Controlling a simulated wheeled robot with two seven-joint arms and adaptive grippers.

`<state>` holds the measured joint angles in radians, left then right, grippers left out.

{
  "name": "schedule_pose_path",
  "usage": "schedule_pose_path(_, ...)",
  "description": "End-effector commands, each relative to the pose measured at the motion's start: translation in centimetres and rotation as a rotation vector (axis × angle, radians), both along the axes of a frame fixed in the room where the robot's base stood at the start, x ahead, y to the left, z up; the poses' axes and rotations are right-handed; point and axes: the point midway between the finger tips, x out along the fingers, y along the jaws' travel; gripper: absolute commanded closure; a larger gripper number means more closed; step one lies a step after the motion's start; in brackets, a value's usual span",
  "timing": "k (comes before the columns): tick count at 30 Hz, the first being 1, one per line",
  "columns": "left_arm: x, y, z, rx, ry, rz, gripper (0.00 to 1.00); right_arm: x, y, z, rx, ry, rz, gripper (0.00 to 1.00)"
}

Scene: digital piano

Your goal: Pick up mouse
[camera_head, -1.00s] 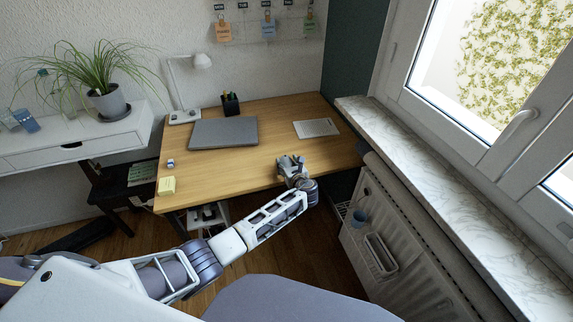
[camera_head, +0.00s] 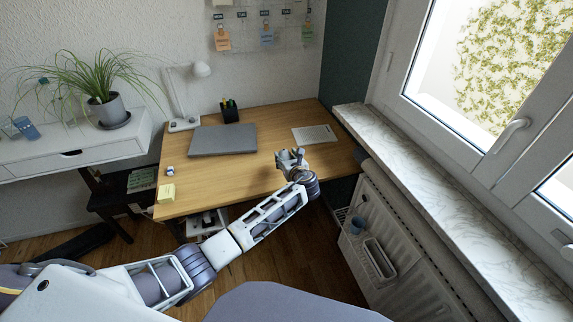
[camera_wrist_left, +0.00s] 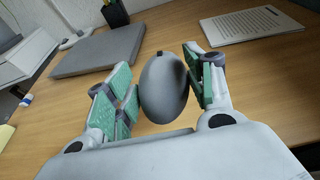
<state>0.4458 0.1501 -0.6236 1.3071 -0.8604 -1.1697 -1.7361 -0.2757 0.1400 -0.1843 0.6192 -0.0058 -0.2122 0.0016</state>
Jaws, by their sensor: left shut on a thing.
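The mouse (camera_wrist_left: 164,86) is a dark grey, egg-shaped body in the left wrist view. It sits between the green-padded fingers of my left gripper (camera_wrist_left: 165,92), which is shut on it. In the head view my left gripper (camera_head: 290,160) is over the front right part of the desk, and the mouse is hard to make out there. The mouse appears held above the desk top. My right gripper is not in view.
A closed grey laptop (camera_head: 223,140) and a white sheet (camera_head: 314,134) lie on the wooden desk (camera_head: 230,185). A pen holder (camera_head: 230,110), a lamp (camera_head: 186,95) and yellow notes (camera_head: 166,193) stand near its edges. A window sill (camera_head: 400,150) runs along the right.

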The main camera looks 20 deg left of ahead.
Motion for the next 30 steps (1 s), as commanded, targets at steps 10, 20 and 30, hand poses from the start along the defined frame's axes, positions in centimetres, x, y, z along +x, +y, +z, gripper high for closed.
schedule_pose_path(10, 0.0, 0.0, 2.5, 0.001, -0.001, 0.000, 0.71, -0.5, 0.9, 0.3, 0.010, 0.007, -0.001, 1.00)
schedule_pose_path(20, 0.0, 0.0, 2.5, 0.001, -0.001, 0.000, 0.71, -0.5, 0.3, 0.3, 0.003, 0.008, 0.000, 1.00)
schedule_pose_path(30, 0.0, 0.0, 2.5, 0.000, 0.000, -0.001, 0.71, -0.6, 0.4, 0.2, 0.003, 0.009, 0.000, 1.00)
